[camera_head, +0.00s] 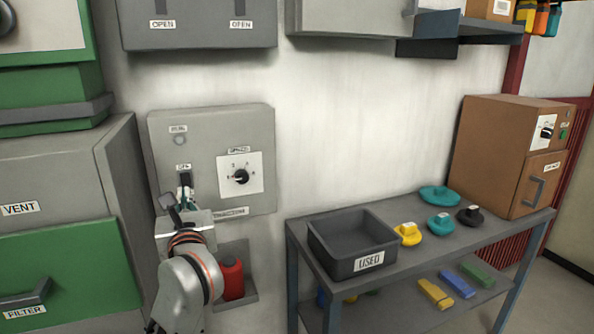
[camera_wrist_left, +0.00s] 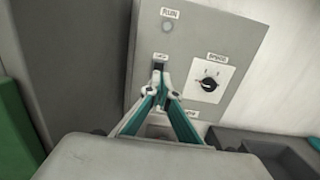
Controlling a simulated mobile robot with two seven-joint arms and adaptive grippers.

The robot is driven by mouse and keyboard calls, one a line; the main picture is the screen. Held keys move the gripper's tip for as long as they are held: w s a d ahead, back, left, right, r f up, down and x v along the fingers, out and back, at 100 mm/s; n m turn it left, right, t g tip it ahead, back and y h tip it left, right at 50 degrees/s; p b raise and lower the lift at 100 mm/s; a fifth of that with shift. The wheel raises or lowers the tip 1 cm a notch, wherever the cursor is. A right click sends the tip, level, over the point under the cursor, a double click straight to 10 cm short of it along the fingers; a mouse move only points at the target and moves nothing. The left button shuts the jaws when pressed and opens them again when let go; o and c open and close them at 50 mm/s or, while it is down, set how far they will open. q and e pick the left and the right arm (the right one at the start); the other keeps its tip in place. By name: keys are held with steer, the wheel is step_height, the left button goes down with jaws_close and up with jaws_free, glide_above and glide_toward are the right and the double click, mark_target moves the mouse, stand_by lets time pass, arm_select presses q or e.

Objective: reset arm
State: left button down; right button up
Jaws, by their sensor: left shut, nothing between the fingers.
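My left gripper (camera_head: 184,199) is raised in front of the grey control panel (camera_head: 207,130) on the wall. In the left wrist view, its teal fingers (camera_wrist_left: 163,92) are shut with nothing between them. The fingertips are at a small dark switch (camera_head: 184,178) low on the panel's left side; I cannot tell whether they touch it. The switch also shows just above the fingertips in the left wrist view (camera_wrist_left: 160,67). A dial (camera_head: 241,176) sits right of the switch and a round lamp (camera_head: 179,140) above it. My right gripper is not in view.
A grey table (camera_head: 440,253) at the right holds a dark bin (camera_head: 345,263) labelled USED, several coloured pieces and a brown box (camera_head: 487,142). A red bottle (camera_head: 232,278) stands on a small shelf below the panel. Grey and green cabinets (camera_head: 60,190) stand at the left.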

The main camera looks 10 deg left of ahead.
arm_select(q)
steer(key=s+d+f+m+t+h, duration=0.25)
steer(key=d+f+m+h, duration=0.35)
steer(key=m, duration=0.6)
steer(key=s+d+f+m+t+h, duration=0.15)
steer(key=s+d+f+m, duration=0.25)
steer(key=f+m, duration=0.55)
steer(key=s+d+f+m+t+h, duration=0.1)
steer(key=s+d+f+m+h, duration=0.35)
steer(key=m, duration=0.85)
steer(key=s+f+m+g, duration=0.3)
steer(key=s+f+m, duration=0.1)
steer(key=f, duration=0.5)
steer(key=s+f+m+g, duration=0.3)
steer(key=s+f, duration=0.3)
steer(key=f, duration=0.4)
steer(key=s+f+m+g, duration=0.4)
steer(key=s+f+m, duration=0.1)
steer(key=f, duration=0.5)
steer(key=shift+d+f+h, duration=0.2)
steer(key=shift+d+h, duration=0.1)
steer(key=shift+d, duration=0.05)
